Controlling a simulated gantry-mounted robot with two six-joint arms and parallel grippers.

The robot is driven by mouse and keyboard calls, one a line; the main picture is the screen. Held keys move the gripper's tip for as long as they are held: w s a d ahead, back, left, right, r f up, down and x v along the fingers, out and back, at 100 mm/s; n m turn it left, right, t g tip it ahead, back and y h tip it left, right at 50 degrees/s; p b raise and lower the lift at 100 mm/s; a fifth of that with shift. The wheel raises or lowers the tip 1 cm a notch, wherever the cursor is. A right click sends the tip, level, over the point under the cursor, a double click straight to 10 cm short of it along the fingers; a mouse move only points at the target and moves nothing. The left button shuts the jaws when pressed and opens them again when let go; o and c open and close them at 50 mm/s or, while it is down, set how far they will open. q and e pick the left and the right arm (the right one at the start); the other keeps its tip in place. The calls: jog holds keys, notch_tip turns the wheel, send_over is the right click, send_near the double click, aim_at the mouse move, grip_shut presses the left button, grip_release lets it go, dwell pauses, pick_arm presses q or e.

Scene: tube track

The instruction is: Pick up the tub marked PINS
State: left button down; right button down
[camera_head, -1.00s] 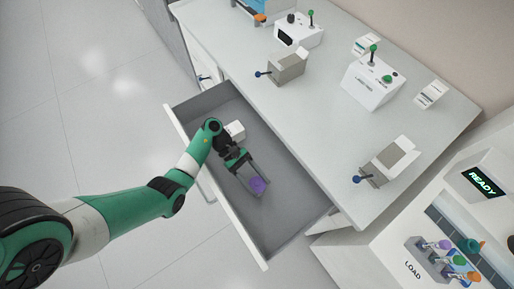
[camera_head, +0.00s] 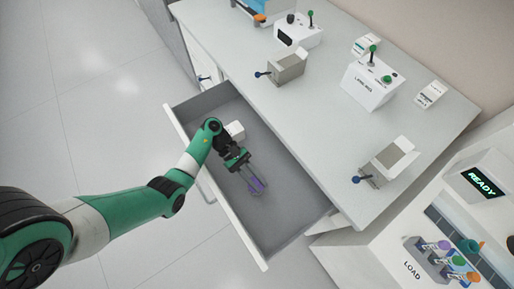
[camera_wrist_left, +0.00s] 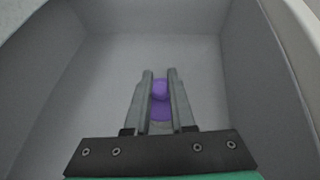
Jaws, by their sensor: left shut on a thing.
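A small purple tub (camera_head: 257,184) is inside the open drawer (camera_head: 284,228). No PINS marking can be read on it. My left gripper (camera_head: 254,182) reaches down into the drawer and is shut on the purple tub. In the left wrist view the purple tub (camera_wrist_left: 160,90) sits between the two grey fingers (camera_wrist_left: 160,97), which partly hide its sides. I cannot tell whether it is clear of the drawer floor. My right gripper is not in view.
Drawer walls surround the gripper. On the counter stand grey open boxes (camera_head: 288,67) with blue-knobbed levers and a white device with green knobs (camera_head: 370,84). A READY display (camera_head: 482,182) is at the right.

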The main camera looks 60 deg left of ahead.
pick_arm(q)
jog(key=shift+s+f, duration=0.1)
jog(key=shift+f, duration=0.2)
notch_tip(320, 180, up, 10)
jog(key=p, duration=0.5)
jog(key=shift+r, duration=0.2)
